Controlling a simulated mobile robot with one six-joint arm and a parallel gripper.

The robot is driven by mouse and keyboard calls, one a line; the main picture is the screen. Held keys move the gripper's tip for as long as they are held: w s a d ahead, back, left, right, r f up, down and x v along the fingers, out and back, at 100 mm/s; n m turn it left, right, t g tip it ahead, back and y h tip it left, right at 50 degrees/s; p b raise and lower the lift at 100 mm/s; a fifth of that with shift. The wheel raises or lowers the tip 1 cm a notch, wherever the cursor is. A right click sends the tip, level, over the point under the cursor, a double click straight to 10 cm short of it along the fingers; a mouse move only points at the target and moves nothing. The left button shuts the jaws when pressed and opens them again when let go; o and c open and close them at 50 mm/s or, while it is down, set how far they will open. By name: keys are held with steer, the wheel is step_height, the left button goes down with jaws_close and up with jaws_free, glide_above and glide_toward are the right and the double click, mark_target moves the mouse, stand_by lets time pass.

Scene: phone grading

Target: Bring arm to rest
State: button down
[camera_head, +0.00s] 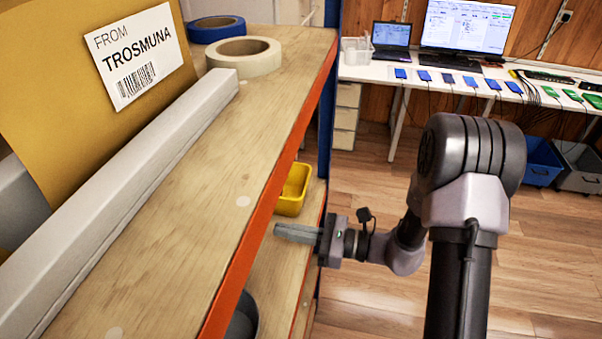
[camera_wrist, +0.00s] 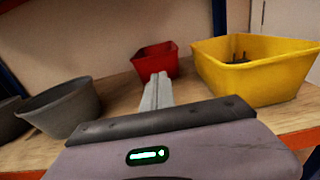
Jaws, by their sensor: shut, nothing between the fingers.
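My gripper (camera_head: 283,232) is shut and empty. In the head view it points left into the gap of the shelf rack, below the upper wooden board (camera_head: 215,160) and beside its orange edge. In the wrist view my gripper (camera_wrist: 158,78) points over the lower shelf board (camera_wrist: 115,92). A red bin (camera_wrist: 157,60) stands just beyond the fingertips. A yellow bin (camera_wrist: 255,75) with dark items inside stands to their right; it also shows in the head view (camera_head: 294,190). A grey bowl-like bin (camera_wrist: 60,108) stands to the left. No bin is held.
On the upper board are a box labelled TROSMUNA (camera_head: 75,80), a grey bar (camera_head: 120,195), a cream tape roll (camera_head: 243,56) and a blue one (camera_head: 215,28). A white table (camera_head: 455,85) with phones and screens stands behind. The wooden floor (camera_head: 370,195) between is clear.

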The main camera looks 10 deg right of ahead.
steer(key=shift+d+r, duration=0.25)
steer(key=s+a+r+n+g+h, duration=0.2)
steer(key=s+r+n+g+h, duration=0.15)
steer(key=s+n, duration=0.35)
steer(key=s+a+r+n+g+h, duration=0.1)
steer(key=s+r+n+g+h, duration=0.25)
steer(key=s, duration=0.45)
steer(key=s+d+r+n+t+h+b, duration=0.1)
steer(key=s+d+r+n+t+h, duration=0.4)
steer(key=d, duration=0.5)
steer(key=n+t+h, duration=0.1)
steer(key=n+h, duration=0.1)
steer(key=h, duration=0.1)
steer(key=shift+r+t, duration=0.15)
steer(key=shift+t, duration=0.15)
